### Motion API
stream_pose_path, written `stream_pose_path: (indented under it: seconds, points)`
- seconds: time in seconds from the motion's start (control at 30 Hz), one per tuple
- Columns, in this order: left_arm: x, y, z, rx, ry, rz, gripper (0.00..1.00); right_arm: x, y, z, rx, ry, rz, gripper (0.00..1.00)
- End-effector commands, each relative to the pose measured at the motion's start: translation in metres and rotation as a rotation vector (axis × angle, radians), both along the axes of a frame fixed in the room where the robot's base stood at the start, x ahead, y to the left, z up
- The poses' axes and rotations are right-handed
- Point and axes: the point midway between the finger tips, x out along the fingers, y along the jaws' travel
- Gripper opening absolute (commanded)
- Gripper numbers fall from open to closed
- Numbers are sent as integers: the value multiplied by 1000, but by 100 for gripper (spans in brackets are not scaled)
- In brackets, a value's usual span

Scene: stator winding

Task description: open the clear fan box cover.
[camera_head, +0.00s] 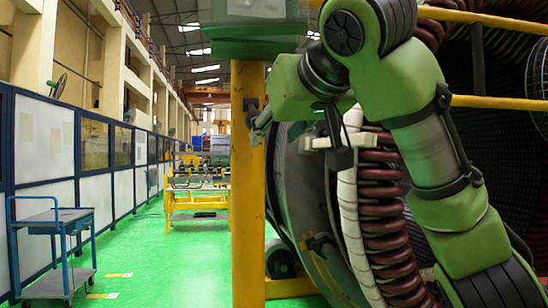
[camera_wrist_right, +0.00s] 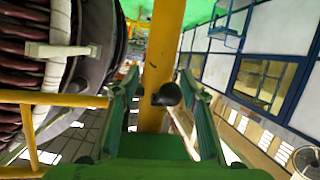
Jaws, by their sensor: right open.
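A greenish, see-through box (camera_head: 255,45), which looks like the clear fan box, sits at the top of a yellow post (camera_head: 247,200). The upper frame edge cuts it off, and I cannot make out its cover's edges. My right gripper (camera_head: 258,124) is beside the upper post, below the box. In the right wrist view my right gripper (camera_wrist_right: 160,78) has its two green fingers wide apart and empty. The yellow post (camera_wrist_right: 163,45) and a dark round knob (camera_wrist_right: 167,94) on it show between them; I cannot tell whether anything touches. My left gripper is not in view.
A large stator with reddish-brown coils (camera_head: 380,200) stands close behind my right arm. A yellow rail (camera_head: 500,103) runs at right. A blue cart (camera_head: 55,225) stands at left by a panelled wall. The green floor (camera_head: 165,260) between is clear.

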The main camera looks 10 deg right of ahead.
Motion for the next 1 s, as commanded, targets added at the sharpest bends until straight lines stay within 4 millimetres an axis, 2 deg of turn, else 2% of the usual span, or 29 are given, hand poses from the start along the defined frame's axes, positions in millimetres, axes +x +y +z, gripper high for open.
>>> stream_pose_path:
  seconds: [0.1, 0.33, 1.0]
  points:
    - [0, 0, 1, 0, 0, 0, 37, 14, 2, -19, -1, 23, 9, 40]
    - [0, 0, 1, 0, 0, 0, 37, 28, 3, -38, 0, 43, 19, 40]
    - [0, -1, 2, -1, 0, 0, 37, 30, 3, -40, 1, 44, 19, 40]
